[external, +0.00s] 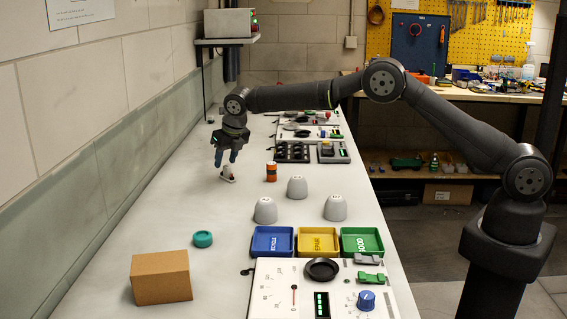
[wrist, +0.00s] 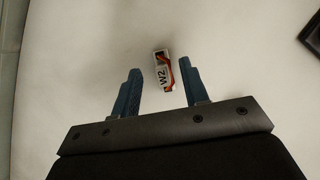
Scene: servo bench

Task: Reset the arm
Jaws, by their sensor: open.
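My arm reaches from its base at the right across the bench. My gripper (external: 226,160) points down over the far left part of the bench. Its two blue fingers are apart with nothing held between them; they also show in the wrist view (wrist: 158,88). A small white part with an orange band, marked W2 (wrist: 163,69), lies on the bench just past the fingertips in the wrist view. In the external view the small white part (external: 228,177) is right below the fingers. I cannot tell how high above it the fingertips are.
An orange and black cylinder (external: 271,172) and white cups (external: 297,187) stand to the right. The left wall is close.

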